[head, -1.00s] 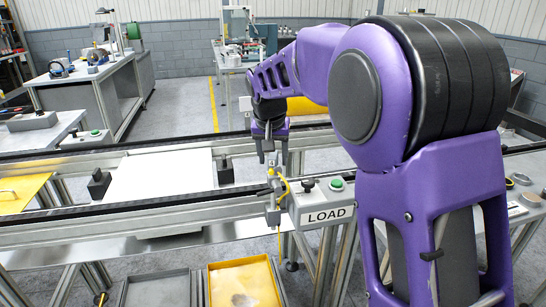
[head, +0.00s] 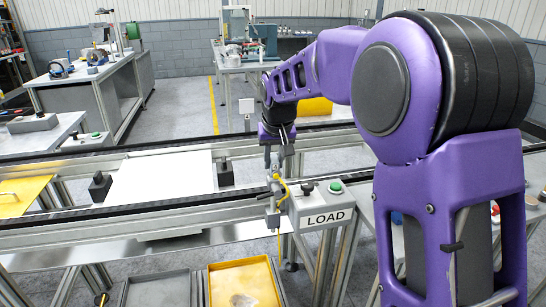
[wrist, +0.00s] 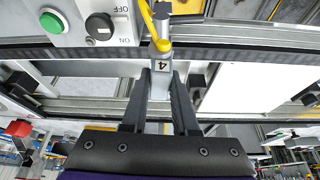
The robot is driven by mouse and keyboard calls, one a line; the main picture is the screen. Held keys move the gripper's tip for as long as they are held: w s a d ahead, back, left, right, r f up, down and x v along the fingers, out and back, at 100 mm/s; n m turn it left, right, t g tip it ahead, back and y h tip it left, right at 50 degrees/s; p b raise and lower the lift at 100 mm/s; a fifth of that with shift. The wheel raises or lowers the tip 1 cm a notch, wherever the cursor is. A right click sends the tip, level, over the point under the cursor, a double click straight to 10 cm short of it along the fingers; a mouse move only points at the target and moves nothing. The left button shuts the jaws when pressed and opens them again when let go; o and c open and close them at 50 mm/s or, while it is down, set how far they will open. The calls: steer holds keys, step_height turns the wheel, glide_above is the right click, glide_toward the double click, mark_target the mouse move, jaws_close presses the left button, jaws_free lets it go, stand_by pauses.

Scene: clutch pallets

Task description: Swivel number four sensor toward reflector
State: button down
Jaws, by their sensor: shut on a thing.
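The number four sensor (wrist: 161,66) is a grey post-like body with a "4" label, seen upside down in the wrist view. A yellow cable (wrist: 150,22) runs from it. In the head view the sensor (head: 273,188) stands on the near conveyor rail, left of the LOAD box. My gripper (wrist: 160,84) is shut on the sensor, one dark finger on each side. In the head view my gripper (head: 276,160) reaches down to it from above. A small pale square plate on a post (head: 246,105), beyond the far rail, may be the reflector.
The LOAD control box (head: 322,207) sits close to the right of the sensor. A white pallet (head: 160,176) lies between the conveyor rails, with black blocks (head: 101,186) beside it. A yellow tray (head: 243,275) and a grey tray stand below, in front.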

steer(key=shift+n, duration=0.5)
steer(key=c, duration=0.7)
jaws_free()
steer(key=shift+r, duration=0.1)
steer(key=v, duration=0.5)
steer(key=p+v, duration=0.1)
steer(key=v, duration=0.5)
steer(key=p+v, duration=0.1)
steer(key=v, duration=0.5)
steer(key=shift+d+r, duration=0.1)
steer(key=shift+d, duration=0.3)
